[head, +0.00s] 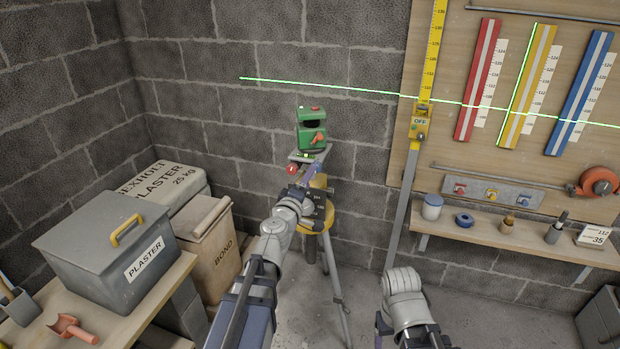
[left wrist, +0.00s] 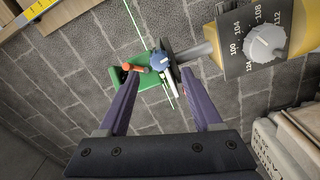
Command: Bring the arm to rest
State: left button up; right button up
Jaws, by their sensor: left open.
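My left gripper (head: 314,172) reaches up from the lower middle of the head view to the top of a yellow tripod (head: 318,219). Its jaws are open. A green laser level (head: 311,130) sits on the tripod head, just above the gripper. In the left wrist view the two dark fingers (left wrist: 158,78) are apart, and the green level (left wrist: 128,78) shows beyond and between them. A blue knob (left wrist: 160,61) also shows between the fingertips; I cannot tell whether anything touches it. My right arm shows at the lower right of the head view; its gripper is not seen.
A green laser line crosses the block wall and the board (head: 435,165) with red, yellow and blue strips. A shelf (head: 500,236) with small items is at right. A grey plaster box (head: 103,250), a plaster bag (head: 168,188) and a bond bag (head: 212,245) stand left.

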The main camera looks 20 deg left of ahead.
pick_arm(q)
jog(key=s+d+f+m+g+h, duration=0.2)
jog(key=d+m+h, duration=0.15)
jog(key=d, duration=0.35)
jog(key=s+d+f+m+g+h, duration=0.1)
jog(key=d+f+m+g+h, duration=0.2)
jog(key=d, duration=0.4)
jog(key=s+d+f+m+g+y, duration=0.1)
jog(key=s+d+f+m+g, duration=0.85)
jog(key=s+f, duration=0.4)
jog(key=s+a+f+m+g+y, duration=0.1)
jog(key=s+a+f+g+y, duration=0.1)
jog(key=s+a+y, duration=0.3)
jog(key=s+a+f+m+g+y, duration=0.1)
jog(key=s+g+y, duration=0.15)
jog(key=s, duration=0.45)
notch_tip(320, 180, up, 16)
jog(key=p, duration=1.6)
jog(key=shift+t, duration=0.4)
jog(key=shift+a+f, duration=0.1)
jog(key=shift+f, duration=0.05)
